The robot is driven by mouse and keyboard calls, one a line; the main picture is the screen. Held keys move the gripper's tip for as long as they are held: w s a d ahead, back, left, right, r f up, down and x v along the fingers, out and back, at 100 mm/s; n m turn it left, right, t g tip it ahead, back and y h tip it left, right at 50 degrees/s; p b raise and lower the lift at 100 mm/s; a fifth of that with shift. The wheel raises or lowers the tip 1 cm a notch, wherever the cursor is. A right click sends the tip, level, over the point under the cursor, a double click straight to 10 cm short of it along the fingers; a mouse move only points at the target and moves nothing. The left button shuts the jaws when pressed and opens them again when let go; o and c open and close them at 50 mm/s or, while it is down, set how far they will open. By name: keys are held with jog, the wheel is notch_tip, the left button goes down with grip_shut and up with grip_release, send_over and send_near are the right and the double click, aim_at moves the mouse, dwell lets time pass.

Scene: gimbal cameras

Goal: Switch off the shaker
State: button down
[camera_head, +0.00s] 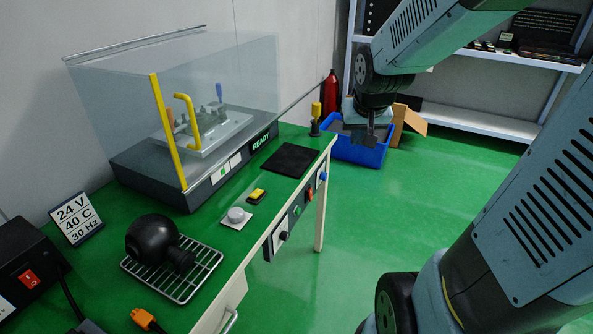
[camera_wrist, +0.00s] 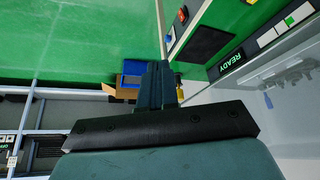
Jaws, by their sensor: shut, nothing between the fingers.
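The shaker (camera_head: 150,178) stands at the back of the green table, a dark base under a clear cover with a yellow handle. Its front bears a lit READY display (camera_head: 261,141) and a white panel with a green square (camera_head: 226,170). The wrist view shows the display (camera_wrist: 231,63) and panel too.
A blue crate (camera_head: 358,152) and cardboard box stand on the floor behind my gripper. Floor right of the table is free.

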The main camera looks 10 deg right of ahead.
aim_at(310, 194)
jog(key=w+f+m+y, duration=0.1)
jog(key=w+f, duration=0.3)
jog(key=f, duration=0.6)
jog(key=w+d+f+m, duration=0.1)
jog(key=w+f+m, duration=0.1)
jog(key=w+f, duration=0.3)
jog(key=w+f+m+t+y, duration=0.1)
jog(key=w+f, duration=0.3)
jog(key=f, duration=1)
jog(key=shift+w+d+f+y, duration=0.2)
jog(key=shift+d+f+y, duration=0.1)
jog(key=shift+d+f, duration=0.05)
jog(key=w+a+f, duration=0.4)
jog(key=w+f, duration=0.3)
jog(key=f, duration=0.2)
jog(key=shift+w+a, duration=0.3)
jog(key=shift+w, duration=0.1)
